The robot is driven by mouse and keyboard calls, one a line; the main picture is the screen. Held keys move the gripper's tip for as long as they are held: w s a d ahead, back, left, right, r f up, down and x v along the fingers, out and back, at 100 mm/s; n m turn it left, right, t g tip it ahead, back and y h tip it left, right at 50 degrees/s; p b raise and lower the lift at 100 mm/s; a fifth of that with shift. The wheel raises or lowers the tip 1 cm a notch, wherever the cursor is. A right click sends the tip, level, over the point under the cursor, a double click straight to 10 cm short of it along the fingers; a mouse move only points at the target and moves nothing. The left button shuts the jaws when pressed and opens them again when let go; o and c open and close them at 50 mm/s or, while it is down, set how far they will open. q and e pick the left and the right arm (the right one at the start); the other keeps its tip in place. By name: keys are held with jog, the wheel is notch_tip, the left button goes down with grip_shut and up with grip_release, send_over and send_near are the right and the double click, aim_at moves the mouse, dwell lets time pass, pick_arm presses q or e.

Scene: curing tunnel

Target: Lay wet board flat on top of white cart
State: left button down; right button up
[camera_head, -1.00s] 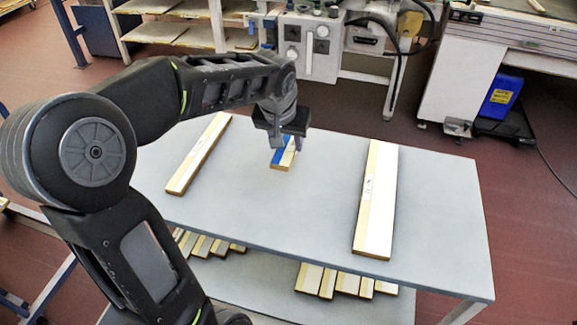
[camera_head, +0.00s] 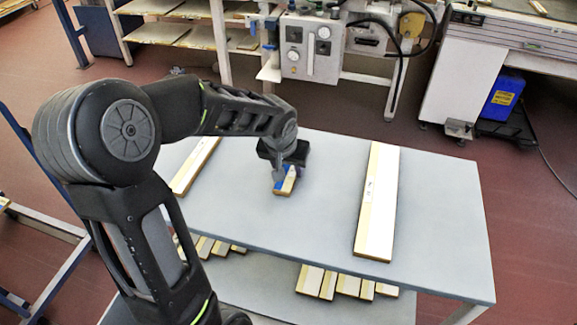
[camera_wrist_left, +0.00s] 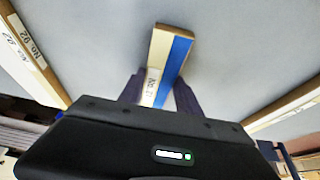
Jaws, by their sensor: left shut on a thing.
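The wet board (camera_head: 287,186), a short pale board with a blue stripe, is held in my left gripper (camera_head: 284,172) above or on the middle of the white cart's pale grey top (camera_head: 320,215). In the left wrist view the board (camera_wrist_left: 171,57) runs between the two dark fingers of the left gripper (camera_wrist_left: 158,92), its far end sticking out beyond them. A label shows on its pale half. I cannot tell whether the board touches the top. My right gripper is not in view.
One long board (camera_head: 377,200) lies on the right of the cart top and another (camera_head: 195,165) on the left, partly behind my arm. Several boards (camera_head: 345,282) lie on the lower shelf. A machine with a control panel (camera_head: 307,47) stands behind. The top between the boards is clear.

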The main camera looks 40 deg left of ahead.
pick_arm(q)
jog(key=shift+f, duration=0.1)
jog(key=c, duration=0.8)
grip_release()
jog(key=shift+c, duration=0.2)
jog(key=shift+r, duration=0.4)
jog(key=v, duration=1.1)
jog(key=shift+s+r, duration=0.2)
jog(key=shift+s, duration=0.05)
jog(key=shift+d, duration=0.1)
